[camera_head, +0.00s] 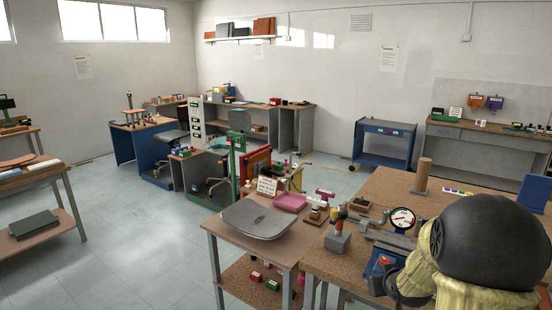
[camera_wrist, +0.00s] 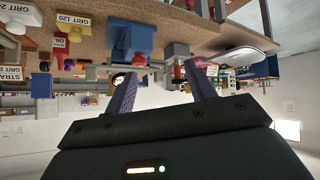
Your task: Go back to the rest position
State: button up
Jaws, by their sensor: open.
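My gripper (camera_wrist: 165,72) shows in the wrist view, its two dark purple fingers spread apart and no object held between them. That view is upside down, with benches along its top. In the head view my arm, with a black joint and pale yellow covering, fills the lower right over the workbench (camera_head: 330,262). The fingers cannot be made out there. A blue vise (camera_head: 380,264) with grey metal parts stands close to the arm, and a round dial gauge (camera_head: 402,219) is behind it.
A side table with a grey chair shell (camera_head: 257,220) adjoins the bench's left. A grey block with tool handles (camera_head: 338,240) and a wooden cylinder (camera_head: 423,175) stand on the bench. A blue cart (camera_head: 383,145) stands by the back wall. The floor at left is open.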

jog(key=s+a+g, duration=0.2)
jog(key=s+a, duration=0.2)
jog(key=s, duration=0.3)
jog(key=s+a+f+g, duration=0.1)
jog(key=s+a+g, duration=0.1)
jog(key=s+a, duration=0.2)
jog(key=s+a+g+y, duration=0.1)
jog(key=s+a+g, duration=0.2)
jog(key=s, duration=0.7)
jog(key=shift+s+a+f+m, duration=0.25)
jog(key=shift+s+a+m, duration=0.1)
jog(key=shift+a, duration=0.65)
